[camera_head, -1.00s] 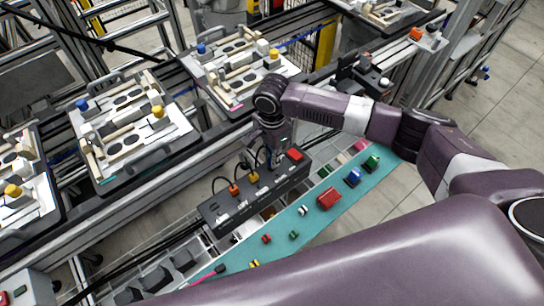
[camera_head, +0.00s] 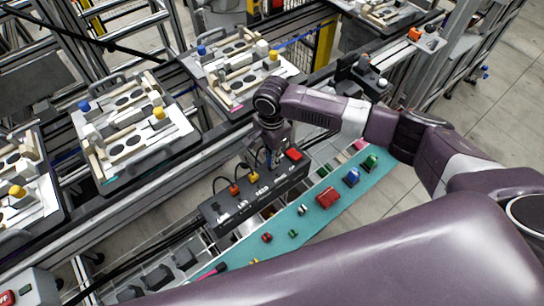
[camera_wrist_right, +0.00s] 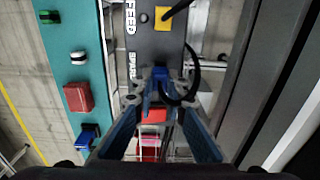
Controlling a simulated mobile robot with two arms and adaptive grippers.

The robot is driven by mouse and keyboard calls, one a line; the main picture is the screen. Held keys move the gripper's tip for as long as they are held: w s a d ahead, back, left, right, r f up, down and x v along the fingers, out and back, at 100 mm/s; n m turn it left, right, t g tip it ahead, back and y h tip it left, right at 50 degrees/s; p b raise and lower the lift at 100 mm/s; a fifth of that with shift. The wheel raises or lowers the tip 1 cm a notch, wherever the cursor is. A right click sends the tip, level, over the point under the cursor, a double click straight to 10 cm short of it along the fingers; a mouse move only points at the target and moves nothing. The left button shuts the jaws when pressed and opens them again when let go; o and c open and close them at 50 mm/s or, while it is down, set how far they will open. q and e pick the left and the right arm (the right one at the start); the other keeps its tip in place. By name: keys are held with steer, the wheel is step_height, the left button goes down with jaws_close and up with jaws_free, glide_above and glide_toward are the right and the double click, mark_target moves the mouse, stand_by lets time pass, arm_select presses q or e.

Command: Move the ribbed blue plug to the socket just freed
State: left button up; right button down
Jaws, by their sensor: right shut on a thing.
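My right gripper (camera_head: 272,158) is low over the far end of the black socket box (camera_head: 270,201). In the right wrist view its fingers (camera_wrist_right: 160,80) are shut on the blue plug (camera_wrist_right: 160,72), beside the label reading SPARE. A black cable loops from the plug. The fingers hide the plug's underside and ribs, so I cannot tell whether it is seated in the socket. A yellow plug (camera_head: 254,177) stands in the neighbouring FEED position, and a red plug (camera_head: 234,189) is farther left. My left gripper is not in view.
A red block (camera_head: 294,155) sits at the box's far end, close to my right gripper. A teal strip (camera_head: 279,238) beside the box carries several coloured parts, including a red block (camera_head: 327,197). Pallet fixtures (camera_head: 163,138) stand beyond the rail.

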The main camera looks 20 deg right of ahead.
steer(key=shift+f+b, duration=0.3)
steer(key=shift+f, duration=0.65)
stand_by(0.9)
steer(key=c, duration=1.8)
jaws_free()
steer(key=shift+c, duration=0.2)
steer(key=shift+r, duration=0.15)
step_height(320, 180, up, 12)
